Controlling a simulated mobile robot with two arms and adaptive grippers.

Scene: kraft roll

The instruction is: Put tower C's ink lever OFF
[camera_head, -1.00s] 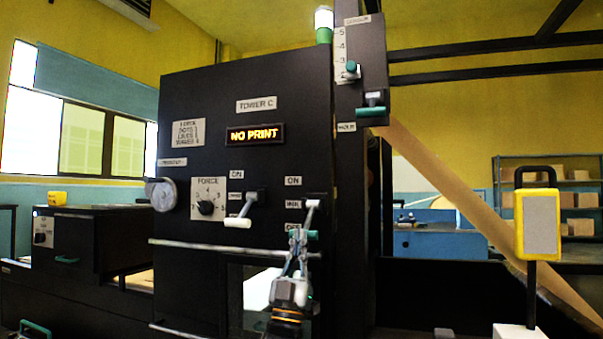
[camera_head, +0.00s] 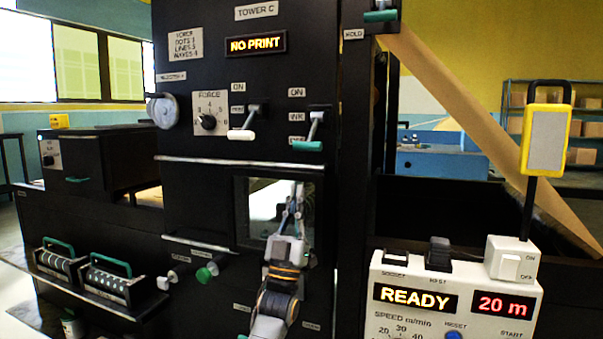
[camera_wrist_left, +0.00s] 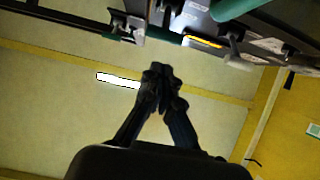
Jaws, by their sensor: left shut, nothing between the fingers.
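Tower C's black panel (camera_head: 220,70) shows in the head view with a lit "NO PRINT" sign (camera_head: 256,44). The ink lever (camera_head: 308,145), with a green handle, hangs downward at the right of the panel, its handle level with the lowest label of its ON/INK column. My left gripper (camera_head: 297,198) is shut and empty. It points up in front of the dark-framed window, below the ink lever and apart from it. Its closed fingers (camera_wrist_left: 160,75) also show in the left wrist view. My right gripper is out of view.
A white-handled lever (camera_head: 241,134) and a FORCE knob (camera_head: 207,122) sit left of the ink lever. A horizontal rail (camera_head: 200,160) crosses below them. A control box (camera_head: 455,300) reading "READY" stands at the front right, with a yellow-framed post (camera_head: 546,140) behind it.

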